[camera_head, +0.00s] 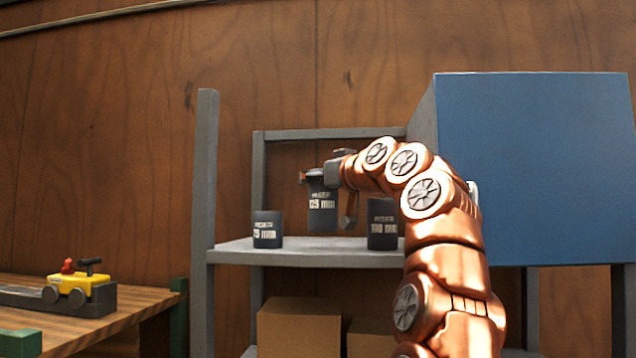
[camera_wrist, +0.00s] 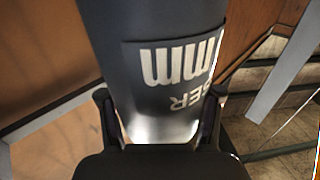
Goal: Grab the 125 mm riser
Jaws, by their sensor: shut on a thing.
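The 125 mm riser (camera_head: 322,213) is a dark cylinder with a white printed label, partly unclear in the head view. My gripper (camera_wrist: 160,105) is shut on it, one finger on each side. In the wrist view the riser (camera_wrist: 150,25) fills the middle, with part of its label upside down. In the head view it is upright, and its bottom appears slightly above the shelf surface. A shorter riser marked 75 mm (camera_head: 267,229) stands on the shelf to the left. A riser marked 100 mm (camera_head: 382,224) stands to the right, close to my arm.
The grey shelf (camera_head: 300,257) has an upright post (camera_head: 206,170) at its left front. A large blue box (camera_head: 535,165) stands at the right. Cardboard boxes (camera_head: 298,328) sit below.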

